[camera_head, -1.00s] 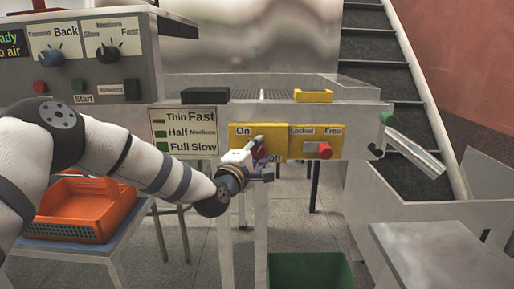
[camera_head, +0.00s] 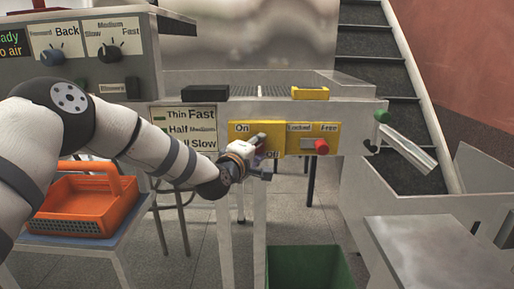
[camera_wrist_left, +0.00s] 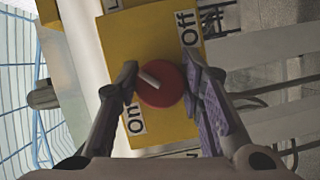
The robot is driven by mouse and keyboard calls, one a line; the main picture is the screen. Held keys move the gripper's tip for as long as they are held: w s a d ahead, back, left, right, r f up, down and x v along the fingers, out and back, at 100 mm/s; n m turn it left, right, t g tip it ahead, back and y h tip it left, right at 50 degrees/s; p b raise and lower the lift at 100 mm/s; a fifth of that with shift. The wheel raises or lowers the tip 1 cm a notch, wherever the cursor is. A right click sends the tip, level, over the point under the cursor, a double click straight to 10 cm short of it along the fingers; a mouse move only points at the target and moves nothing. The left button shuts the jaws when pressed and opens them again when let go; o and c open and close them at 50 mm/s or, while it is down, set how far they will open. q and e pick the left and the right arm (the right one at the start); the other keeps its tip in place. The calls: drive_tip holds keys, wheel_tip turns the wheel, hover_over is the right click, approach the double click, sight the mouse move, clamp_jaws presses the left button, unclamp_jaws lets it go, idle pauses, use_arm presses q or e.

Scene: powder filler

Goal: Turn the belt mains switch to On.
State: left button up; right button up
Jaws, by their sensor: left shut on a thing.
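The belt mains switch (camera_wrist_left: 160,84) is a round red knob with a pale pointer mark, on a yellow panel (camera_wrist_left: 150,45) labelled On and Off. In the wrist view the mark points up-left from the knob's middle, toward one fingertip. My left gripper (camera_wrist_left: 163,84) is shut on the knob, one finger on each side. In the head view my left gripper (camera_head: 262,146) reaches the yellow panel (camera_head: 279,131) from the left and hides most of the knob. My right gripper is not in view.
A second red knob (camera_head: 321,147), labelled Locked and Free, sits just right on the same panel. A speed chart (camera_head: 188,118) is left of the panel. An orange basket (camera_head: 85,205) stands on a low table, and a green bin (camera_head: 308,268) stands below.

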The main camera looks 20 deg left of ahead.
use_arm(q)
drive_tip(key=o, duration=1.1)
drive_tip(key=shift+o, duration=0.2)
drive_tip(key=s+a+r, duration=0.1)
drive_tip(key=s, duration=1.1)
drive_tip(key=shift+a, duration=0.15)
